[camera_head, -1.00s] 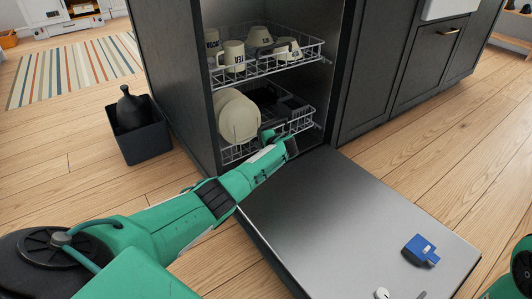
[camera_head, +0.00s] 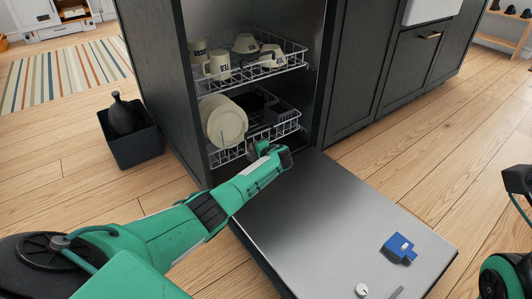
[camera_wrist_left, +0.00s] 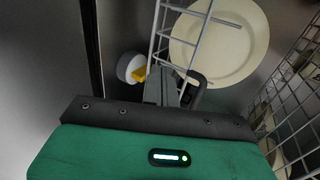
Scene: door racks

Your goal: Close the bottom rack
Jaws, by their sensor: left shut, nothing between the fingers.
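The bottom rack (camera_head: 285,129) is a white wire rack low inside the open dishwasher, holding cream plates (camera_head: 225,124) and dark items. It appears to sit mostly inside; I cannot tell if it is fully in. My left gripper (camera_head: 260,150) is shut and empty at the rack's front, low above the inner end of the lowered door. In the left wrist view, the closed fingers (camera_wrist_left: 178,88) are close to the rack's white wires (camera_wrist_left: 193,45) and a plate (camera_wrist_left: 232,42). Contact is unclear. Only parts of my right arm show at the right edge.
The upper rack (camera_head: 292,56) holds cups above. The open door (camera_head: 330,215) lies flat in front, with a blue item (camera_head: 399,248) near its outer end. A dark bin (camera_head: 133,151) with a black vase stands left. Wooden floor is clear to the right.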

